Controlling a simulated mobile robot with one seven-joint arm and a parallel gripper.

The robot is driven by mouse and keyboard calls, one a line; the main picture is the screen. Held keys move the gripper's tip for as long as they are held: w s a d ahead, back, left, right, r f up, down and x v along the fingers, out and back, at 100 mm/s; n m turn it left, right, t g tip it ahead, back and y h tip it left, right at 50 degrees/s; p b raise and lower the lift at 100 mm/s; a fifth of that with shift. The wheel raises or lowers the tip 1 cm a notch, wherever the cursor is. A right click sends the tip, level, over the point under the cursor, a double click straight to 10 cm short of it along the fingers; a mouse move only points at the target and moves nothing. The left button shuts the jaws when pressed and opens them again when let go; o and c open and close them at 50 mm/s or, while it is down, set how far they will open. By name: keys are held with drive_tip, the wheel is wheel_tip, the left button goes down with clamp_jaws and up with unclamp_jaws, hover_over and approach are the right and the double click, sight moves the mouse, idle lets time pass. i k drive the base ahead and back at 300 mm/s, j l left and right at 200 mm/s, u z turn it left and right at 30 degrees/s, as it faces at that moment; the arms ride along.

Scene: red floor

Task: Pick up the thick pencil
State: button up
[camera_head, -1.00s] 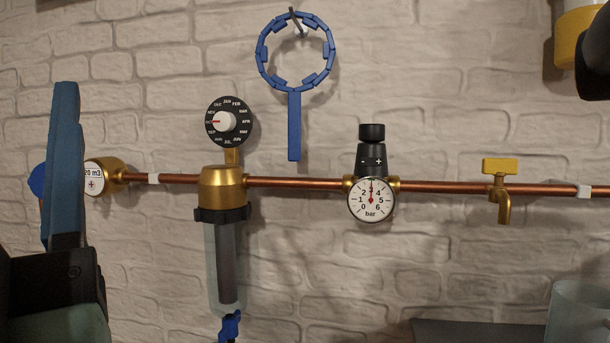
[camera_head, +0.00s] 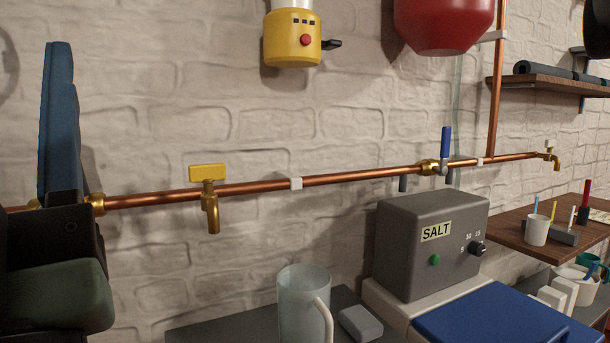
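On the wooden shelf (camera_head: 520,238) at the right, a white cup (camera_head: 537,231) holds thin sticks, one blue (camera_head: 536,204) and one yellow (camera_head: 553,211). A dark grey block (camera_head: 560,236) beside it has a white stick (camera_head: 571,216) upright at it. A thicker red and black upright stick (camera_head: 585,203) stands behind. They are small, and I cannot tell which is the thick pencil. Part of my arm's end, with my gripper (camera_head: 58,125), shows as a blue upright piece at the left edge, far from the shelf. Its opening is not clear.
A grey SALT box (camera_head: 430,245) with a blue lid (camera_head: 490,322) in front stands before the shelf. A clear jug (camera_head: 303,300) is at the bottom middle. A copper pipe (camera_head: 350,179) with taps crosses the wall. More cups (camera_head: 575,280) sit below the shelf.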

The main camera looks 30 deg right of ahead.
sight(588, 182)
drive_tip(key=z, duration=1.7)
drive_tip(key=i+l+z, duration=0.35)
drive_tip(key=i, duration=0.4)
drive_tip(key=i+l+z, duration=0.2)
drive_tip(key=i, duration=0.15)
